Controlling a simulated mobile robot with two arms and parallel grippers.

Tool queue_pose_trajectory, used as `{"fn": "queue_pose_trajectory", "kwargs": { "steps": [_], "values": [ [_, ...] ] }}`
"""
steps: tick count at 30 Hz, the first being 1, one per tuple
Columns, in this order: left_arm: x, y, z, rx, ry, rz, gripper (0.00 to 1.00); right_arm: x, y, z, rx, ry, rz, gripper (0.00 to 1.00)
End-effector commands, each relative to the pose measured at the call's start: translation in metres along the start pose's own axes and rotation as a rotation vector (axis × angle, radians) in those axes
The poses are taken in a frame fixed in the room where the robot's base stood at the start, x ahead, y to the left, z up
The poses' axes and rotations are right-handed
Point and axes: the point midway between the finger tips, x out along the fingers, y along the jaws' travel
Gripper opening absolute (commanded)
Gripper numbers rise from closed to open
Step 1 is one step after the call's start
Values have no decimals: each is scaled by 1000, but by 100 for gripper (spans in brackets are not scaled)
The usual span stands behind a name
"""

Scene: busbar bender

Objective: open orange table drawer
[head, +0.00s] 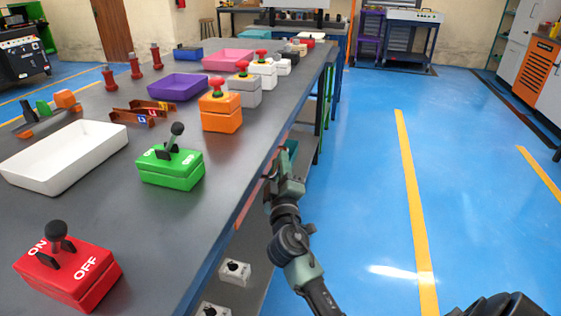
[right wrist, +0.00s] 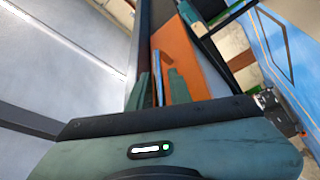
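The orange drawer (head: 245,209) shows in the head view as a thin strip under the edge of the grey table, mostly hidden by the steep angle. In the right wrist view its orange front (right wrist: 187,58) fills the upper middle, with a narrow bar-like handle (right wrist: 158,76) on it. My right gripper (head: 270,178) is beside the table edge at the drawer front. In the right wrist view its two fingers (right wrist: 160,92) stand on either side of the handle, with orange visible between the handle and the right finger. The drawer looks shut. My left gripper is not in view.
The grey table (head: 225,140) holds a red switch box (head: 68,270), a green one (head: 170,168), an orange button box (head: 221,112), a white tray (head: 65,158) and several other items. Small boxes (head: 235,271) stand on a lower shelf. The blue floor (head: 360,190) on the right is clear.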

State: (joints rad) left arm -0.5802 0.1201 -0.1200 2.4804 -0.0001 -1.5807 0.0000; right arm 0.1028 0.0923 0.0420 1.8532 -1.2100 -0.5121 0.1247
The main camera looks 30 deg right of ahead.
Motion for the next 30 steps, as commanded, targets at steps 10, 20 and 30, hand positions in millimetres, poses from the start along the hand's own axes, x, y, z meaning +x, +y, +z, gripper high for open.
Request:
{"fn": "queue_pose_trajectory", "kwargs": {
  "steps": [10,20,30],
  "values": [
    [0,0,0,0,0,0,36,6,0,0,0,-1,0,20],
    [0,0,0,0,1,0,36,6,0,0,0,-1,0,0],
    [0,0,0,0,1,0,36,6,0,0,0,-1,-1,0]
  ]
}}
